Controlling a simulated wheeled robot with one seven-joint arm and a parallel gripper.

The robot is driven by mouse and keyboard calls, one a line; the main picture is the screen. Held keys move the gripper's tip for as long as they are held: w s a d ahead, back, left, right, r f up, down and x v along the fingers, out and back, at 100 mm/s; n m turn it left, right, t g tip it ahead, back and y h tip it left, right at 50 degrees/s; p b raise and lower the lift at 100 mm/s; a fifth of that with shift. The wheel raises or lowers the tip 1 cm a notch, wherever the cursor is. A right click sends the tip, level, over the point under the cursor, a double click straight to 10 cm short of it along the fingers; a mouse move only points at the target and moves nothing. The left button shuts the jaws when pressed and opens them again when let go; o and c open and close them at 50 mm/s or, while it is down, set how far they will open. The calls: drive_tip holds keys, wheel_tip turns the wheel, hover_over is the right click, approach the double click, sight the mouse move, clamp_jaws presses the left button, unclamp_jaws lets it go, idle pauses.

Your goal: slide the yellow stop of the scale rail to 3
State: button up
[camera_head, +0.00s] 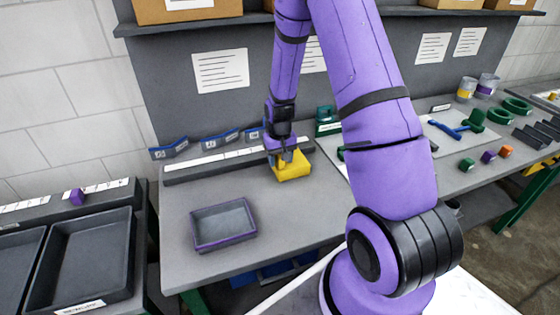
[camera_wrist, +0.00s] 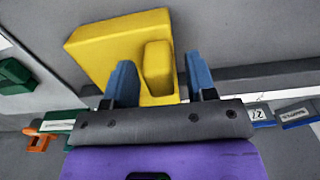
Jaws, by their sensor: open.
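The yellow stop (camera_head: 292,168) sits at the right part of the scale rail (camera_head: 190,173), a long dark bar with a white marked strip along the back of the bench. The scale's numbers are too small to read. In the wrist view the yellow stop (camera_wrist: 105,45) is a block with a raised tab, and the dark rail (camera_wrist: 275,74) runs off to the right. My gripper (camera_head: 286,158) points down at the stop. In the wrist view my gripper (camera_wrist: 162,80) is open, with one blue finger on each side of the tab; contact cannot be told.
A grey tray with a purple rim (camera_head: 222,224) lies in front of the rail. Small blue bins (camera_head: 220,140) stand behind it. Another rail with a purple block (camera_head: 77,196) is at far left. A green object (camera_head: 327,122) stands beyond the rail's right end.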

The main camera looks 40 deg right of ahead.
drive_tip(key=shift+f, duration=0.6)
clamp_jaws()
drive_tip(key=w+a, duration=0.1)
drive_tip(key=a, duration=0.2)
drive_tip(key=w+a, duration=0.1)
drive_tip(key=a, duration=0.5)
drive_tip(key=shift+w+a, duration=0.3)
drive_tip(key=shift+w, duration=0.1)
unclamp_jaws()
wheel_tip(320, 180, up, 11)
idle(0.5)
